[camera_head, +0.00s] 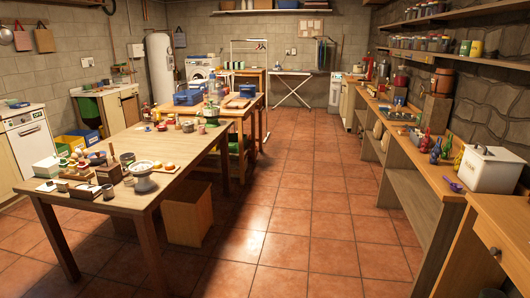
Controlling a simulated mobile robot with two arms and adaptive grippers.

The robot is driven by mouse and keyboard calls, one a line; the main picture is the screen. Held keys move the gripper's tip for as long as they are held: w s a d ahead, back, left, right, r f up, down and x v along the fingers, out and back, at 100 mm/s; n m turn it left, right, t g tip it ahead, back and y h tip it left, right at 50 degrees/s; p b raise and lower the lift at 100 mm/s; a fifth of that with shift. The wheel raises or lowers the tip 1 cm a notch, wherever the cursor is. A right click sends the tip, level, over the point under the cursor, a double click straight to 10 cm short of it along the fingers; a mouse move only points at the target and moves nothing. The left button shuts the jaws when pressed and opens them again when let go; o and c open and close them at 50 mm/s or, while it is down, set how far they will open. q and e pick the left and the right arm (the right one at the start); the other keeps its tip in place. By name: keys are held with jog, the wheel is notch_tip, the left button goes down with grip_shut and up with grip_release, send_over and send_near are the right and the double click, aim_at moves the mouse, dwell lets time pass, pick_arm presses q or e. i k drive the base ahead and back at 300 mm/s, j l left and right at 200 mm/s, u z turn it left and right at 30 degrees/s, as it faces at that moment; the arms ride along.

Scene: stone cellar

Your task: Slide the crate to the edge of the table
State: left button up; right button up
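A wooden table (120,198) stands at the left front, crowded with bowls, jars and small boxes. A white box (46,168) is at its far left side, with small items around it. A second wooden table (243,112) behind it bears a blue crate-like box (188,98) and a flat reddish-brown tray. I cannot tell which of these boxes is the task's crate. Neither of my grippers shows in this view.
A long wooden counter (408,160) runs along the right wall, with a white lidded bin (490,168), small colored figures and jars. A wooden box (188,212) stands on the floor under the front table. The tiled floor (310,200) between is clear.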

aim_at(191, 98)
jog(key=i, duration=3.9)
jog(key=i+l+u, duration=0.2)
jog(key=i+u, duration=0.2)
jog(key=i, duration=0.35)
jog(key=i+l+u, duration=0.45)
jog(key=i, duration=0.3)
jog(key=i+l+u, duration=0.4)
jog(key=i+l, duration=0.2)
